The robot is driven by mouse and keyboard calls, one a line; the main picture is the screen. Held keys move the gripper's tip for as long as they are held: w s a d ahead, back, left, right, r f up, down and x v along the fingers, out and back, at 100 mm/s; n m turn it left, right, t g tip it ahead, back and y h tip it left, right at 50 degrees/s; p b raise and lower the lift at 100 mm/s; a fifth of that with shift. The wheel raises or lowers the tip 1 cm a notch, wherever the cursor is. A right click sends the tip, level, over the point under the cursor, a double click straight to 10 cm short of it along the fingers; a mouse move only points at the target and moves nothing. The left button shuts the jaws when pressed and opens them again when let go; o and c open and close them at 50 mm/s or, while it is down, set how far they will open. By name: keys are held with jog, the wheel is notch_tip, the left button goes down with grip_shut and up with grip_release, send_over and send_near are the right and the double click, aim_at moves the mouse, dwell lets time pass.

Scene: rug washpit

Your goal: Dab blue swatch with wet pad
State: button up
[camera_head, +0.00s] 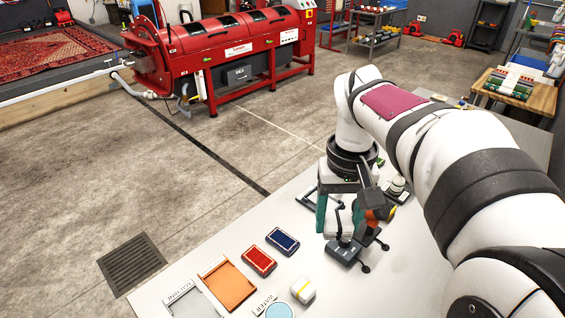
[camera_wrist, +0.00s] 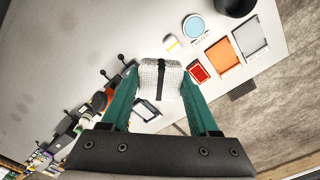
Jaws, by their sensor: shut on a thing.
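My gripper (camera_head: 338,222) has teal fingers and is shut on a white woven pad with a dark band (camera_wrist: 160,80). It holds the pad over the right part of the table, to the right of the blue swatch (camera_head: 283,241). The pad shows as a pale block (camera_head: 336,223) between the fingers in the head view. The blue swatch lies flat in a dark frame, apart from the pad. It cannot be made out in the wrist view, where the pad and right finger cover that area. Whether the pad is wet cannot be told.
A red swatch (camera_head: 259,261) lies beside the blue one, then an orange tray (camera_head: 229,287) and a grey tray (camera_head: 187,303). A white-and-yellow block (camera_head: 302,290) and a pale blue disc (camera_head: 279,311) stand in front. A dark clamp-like device (camera_head: 343,251) is below my gripper.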

jog(key=w+a+f, duration=0.4)
jog(key=w+f, duration=0.3)
jog(key=w, duration=0.3)
send_over(282, 239)
notch_tip(282, 239, down, 13)
jog(key=shift+f, duration=2.8)
jog(key=shift+f, duration=0.55)
notch_tip(282, 239, up, 7)
jog(key=shift+f, duration=3)
